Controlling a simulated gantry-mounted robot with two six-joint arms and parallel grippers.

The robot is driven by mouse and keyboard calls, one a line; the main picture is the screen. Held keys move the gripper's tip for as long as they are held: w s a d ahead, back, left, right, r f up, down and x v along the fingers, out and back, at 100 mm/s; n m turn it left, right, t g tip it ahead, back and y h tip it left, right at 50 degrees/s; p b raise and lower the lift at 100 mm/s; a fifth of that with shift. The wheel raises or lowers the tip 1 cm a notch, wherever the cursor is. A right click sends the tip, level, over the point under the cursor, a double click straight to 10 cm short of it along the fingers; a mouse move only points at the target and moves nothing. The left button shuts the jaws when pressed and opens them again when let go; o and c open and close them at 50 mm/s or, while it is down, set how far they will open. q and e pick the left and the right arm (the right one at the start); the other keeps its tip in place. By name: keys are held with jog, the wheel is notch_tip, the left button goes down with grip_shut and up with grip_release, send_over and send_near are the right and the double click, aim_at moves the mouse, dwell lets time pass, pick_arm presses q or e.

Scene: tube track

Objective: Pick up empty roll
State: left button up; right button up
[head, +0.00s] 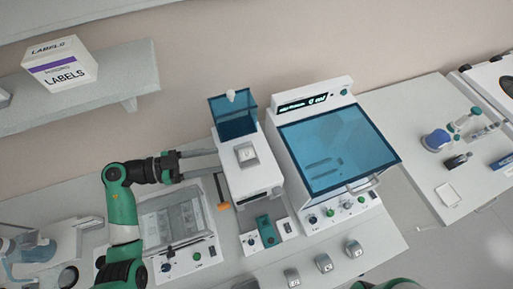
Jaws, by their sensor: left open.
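My left gripper (213,161) is open, its two fingers pointing right at the left side of the white label machine (248,180). I cannot tell whether the fingers touch the machine. I see nothing between the fingers. A blue see-through cover (235,126) stands raised at the back of the machine, with a small white piece (230,96) at its top edge. I cannot make out an empty roll for certain; it may be hidden by the machine or the gripper. My right gripper is out of view.
A larger machine with a blue window (330,150) stands close on the right. A grey-lidded device (178,222) sits below my left arm. An orange piece (223,206) lies low by the label machine. A LABELS box (60,65) sits on the shelf (115,92).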

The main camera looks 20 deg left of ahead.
aim_at(239, 154)
pick_arm(q)
jog(key=shift+n+t+y, duration=0.5)
jog(key=shift+n, duration=0.1)
jog(key=w+d+f, duration=0.1)
jog(key=w+f, duration=0.2)
jog(key=shift+d, duration=0.4)
jog(key=b+x, duration=0.1)
jog(key=x, duration=0.4)
jog(key=shift+d+r, duration=0.1)
jog(key=shift+d, duration=0.05)
grip_shut()
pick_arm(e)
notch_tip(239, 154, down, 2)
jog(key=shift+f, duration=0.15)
pick_arm(q)
jog(key=shift+r, duration=0.15)
